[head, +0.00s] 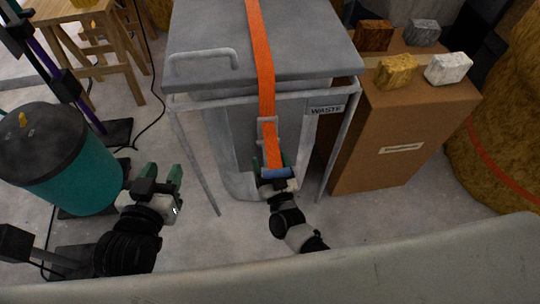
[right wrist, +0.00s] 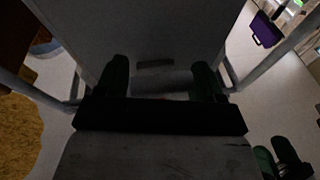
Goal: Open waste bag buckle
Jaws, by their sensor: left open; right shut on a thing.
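The grey waste bin (head: 185,70) stands in a metal frame with its lid down and a "WASTE" label on the frame. An orange strap (head: 262,60) runs over the lid and down the front to a grey buckle (head: 267,128). Below the buckle the strap ends at a blue piece (head: 278,173). My right gripper (head: 272,164) is shut on this strap end, its green fingers partly hidden. In the dark right wrist view its fingers (right wrist: 161,75) point towards the bin; the held part is hard to make out. My left gripper (head: 163,173) is open and empty, left of the bin.
A cardboard box (head: 395,130) with several coloured blocks stands right of the bin. A teal drum (head: 68,170) with a dark lid is at the left, near my left arm. A pale curved edge (head: 400,265) crosses the foreground.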

